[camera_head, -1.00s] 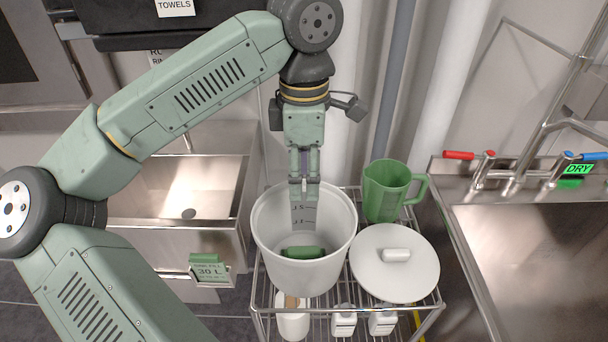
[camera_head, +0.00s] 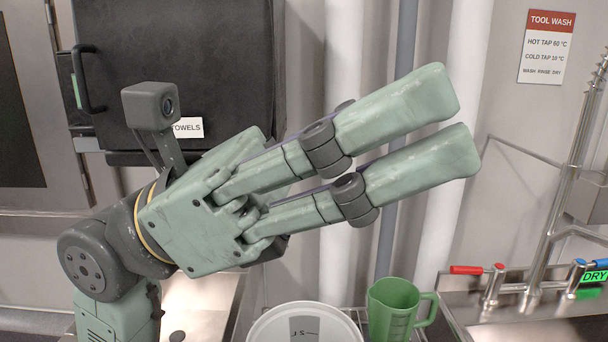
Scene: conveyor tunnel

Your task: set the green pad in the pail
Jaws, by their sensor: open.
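My gripper (camera_head: 455,121) is raised high and close to the camera. Its two fingers point right and slightly up, with a gap between them and nothing held. The white pail (camera_head: 268,327) shows only its far upper part at the bottom edge, below my gripper, with a grey scale on its inner wall. The pail's floor is out of the frame, so the green pad does not show now. In the earlier frame a green pad lies inside the pail.
A green jug (camera_head: 391,308) stands just right of the pail. A steel sink (camera_head: 520,325) with red and blue taps is at the right, with a DRY sign (camera_head: 595,276). Vertical pipes (camera_head: 462,200) and a dark towel cabinet (camera_head: 180,60) stand behind.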

